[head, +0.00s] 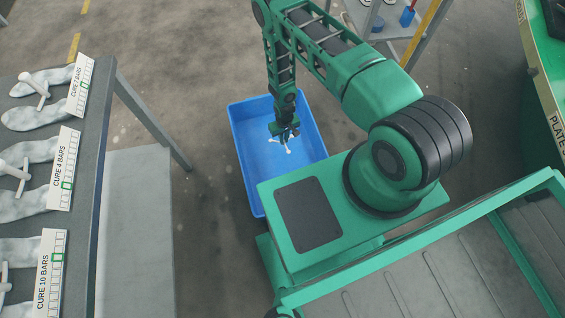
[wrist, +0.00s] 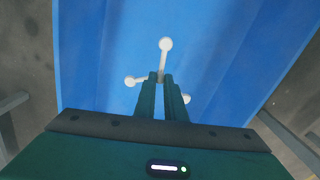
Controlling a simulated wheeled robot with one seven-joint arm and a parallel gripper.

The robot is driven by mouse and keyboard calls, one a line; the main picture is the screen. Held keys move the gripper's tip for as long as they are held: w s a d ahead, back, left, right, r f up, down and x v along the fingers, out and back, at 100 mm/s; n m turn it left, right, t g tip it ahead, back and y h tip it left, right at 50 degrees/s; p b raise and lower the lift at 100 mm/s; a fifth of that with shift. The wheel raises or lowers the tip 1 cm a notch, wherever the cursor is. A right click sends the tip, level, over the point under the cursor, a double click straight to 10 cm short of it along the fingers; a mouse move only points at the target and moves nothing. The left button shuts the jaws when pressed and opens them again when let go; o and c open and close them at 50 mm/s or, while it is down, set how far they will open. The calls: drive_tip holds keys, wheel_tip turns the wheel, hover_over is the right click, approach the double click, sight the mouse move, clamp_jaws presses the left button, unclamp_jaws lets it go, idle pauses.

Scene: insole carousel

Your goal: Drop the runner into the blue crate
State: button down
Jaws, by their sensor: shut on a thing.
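The runner is a small white branched piece with rounded ends. In the head view the runner (head: 287,146) hangs below my gripper (head: 284,133), over the blue crate (head: 252,203). In the wrist view my gripper (wrist: 160,80) is shut on the runner (wrist: 165,58), with the fingers close together around its middle and the white arms sticking out. The inside of the blue crate (wrist: 225,45) fills the wrist view behind it. The crate looks empty where it shows. My arm and base hide part of the crate. The runner's height above the crate floor is hard to tell.
A grey table (head: 88,190) at left carries white insole pieces with similar white branched runners and cards such as the "CURE 4 BARS" card (head: 64,170). A shelf (head: 400,22) stands at the back. Green machinery (head: 548,60) is at right. Open floor (head: 185,60) lies behind the crate.

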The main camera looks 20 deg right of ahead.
drive_tip(key=c, duration=1.7)
unclamp_jaws()
drive_tip(key=shift+c, duration=0.2)
wheel_tip(320, 180, up, 11)
drive_tip(key=shift+f, duration=0.15)
drive_tip(key=shift+w, duration=0.1)
